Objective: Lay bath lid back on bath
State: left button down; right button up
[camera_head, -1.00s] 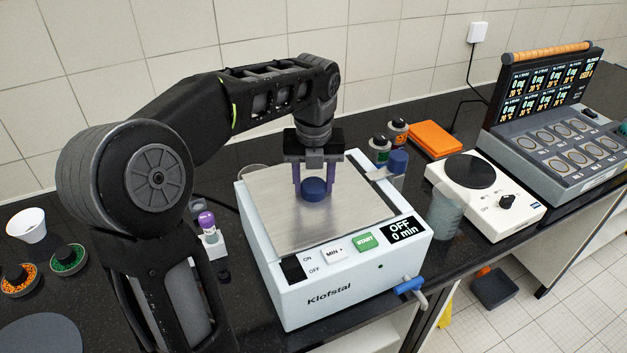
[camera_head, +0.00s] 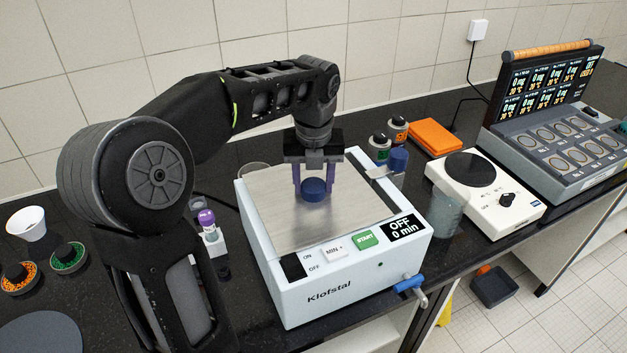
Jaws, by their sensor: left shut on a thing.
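The bath (camera_head: 335,290) is a white box marked Klofstal, with a display reading OFF and 0 min. The bath lid (camera_head: 280,228) is a flat brushed-metal plate with a round blue knob (camera_head: 314,190). It covers the top of the bath and looks level; I cannot tell whether a thin gap is left under it. My left gripper (camera_head: 313,186) points straight down with its purple fingers on either side of the knob, shut on it. My right gripper is not in view.
A hotplate (camera_head: 490,205) and a multi-position stirrer (camera_head: 560,150) stand to the right. A glass beaker (camera_head: 447,215) is beside the bath's right side. A purple-capped vial (camera_head: 207,220) stands left. A blue-handled tap (camera_head: 408,284) sticks out at the front right.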

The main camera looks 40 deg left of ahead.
pick_arm(q)
jog(key=shift+f, duration=0.2)
dwell(0.5)
jog(key=c, duration=0.6)
grip_release()
notch_tip(320, 180, up, 2)
jog(key=shift+r+p, duration=0.25)
jog(key=shift+p, duration=0.8)
jog(key=shift+r, duration=2.25)
